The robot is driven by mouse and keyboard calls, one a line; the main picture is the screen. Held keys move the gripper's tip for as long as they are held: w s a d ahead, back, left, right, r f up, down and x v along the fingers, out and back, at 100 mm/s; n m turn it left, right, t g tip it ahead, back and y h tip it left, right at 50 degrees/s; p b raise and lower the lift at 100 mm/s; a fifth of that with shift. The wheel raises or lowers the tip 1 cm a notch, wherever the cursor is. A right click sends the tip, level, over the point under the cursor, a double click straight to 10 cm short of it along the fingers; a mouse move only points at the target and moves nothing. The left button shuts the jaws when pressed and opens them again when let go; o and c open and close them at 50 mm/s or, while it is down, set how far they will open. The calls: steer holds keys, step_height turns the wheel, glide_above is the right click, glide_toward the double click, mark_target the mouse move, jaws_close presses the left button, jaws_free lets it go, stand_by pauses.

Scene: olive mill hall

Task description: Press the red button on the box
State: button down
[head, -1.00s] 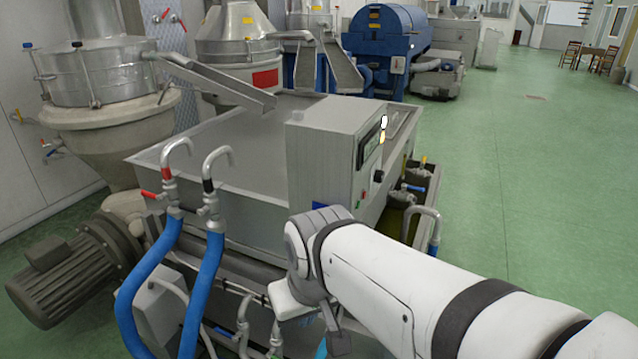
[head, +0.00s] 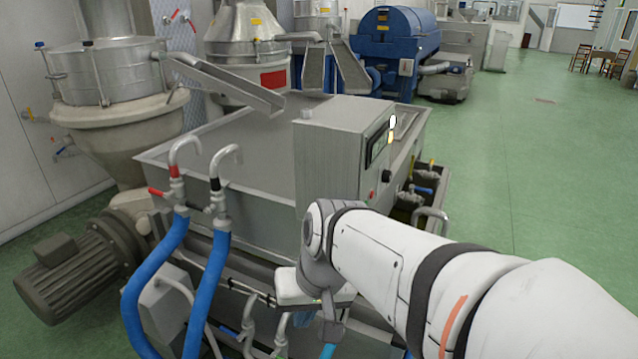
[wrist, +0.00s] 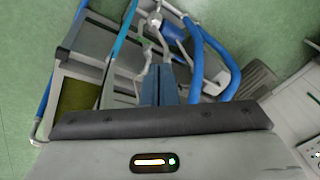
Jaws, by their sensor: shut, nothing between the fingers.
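The grey control box (head: 330,158) stands on the front right corner of the steel tank in the head view. Its panel faces right and is seen at a steep angle, with a dark display, a dark knob (head: 386,175) and a small red spot (head: 371,194) that looks like the red button. My arm passes in front of the lower part of the box. My gripper (wrist: 162,72) shows in the wrist view with its two blue-grey fingers together and empty, pointing at the machine's pipes. The fingers cannot be made out in the head view, and the button is not discernible in the wrist view.
Two blue hoses (head: 208,285) rise to curved pipes at the tank's (head: 240,212) near side. A dark motor (head: 75,272) sits at left, and valves (head: 425,190) stick out right of the box. Open green floor (head: 540,210) lies to the right.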

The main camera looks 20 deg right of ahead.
steer(key=w+f+m+t+y+b, duration=0.1)
steer(key=w+f+m+y+b, duration=0.15)
steer(key=w+m+y, duration=0.35)
steer(key=m+t+h+b, duration=0.6)
steer(key=m+t+h, duration=0.3)
steer(key=m+t, duration=0.8)
glide_toward(372, 195)
steer(key=d+r+m+g, duration=0.2)
steer(key=d, duration=0.7)
steer(key=shift+s+f, duration=0.15)
steer(key=shift+s, duration=0.1)
steer(key=shift+w+a, duration=0.1)
steer(key=w+a, duration=0.5)
steer(key=w, duration=0.1)
steer(key=shift+w+a, duration=0.3)
steer(key=shift+a, duration=0.05)
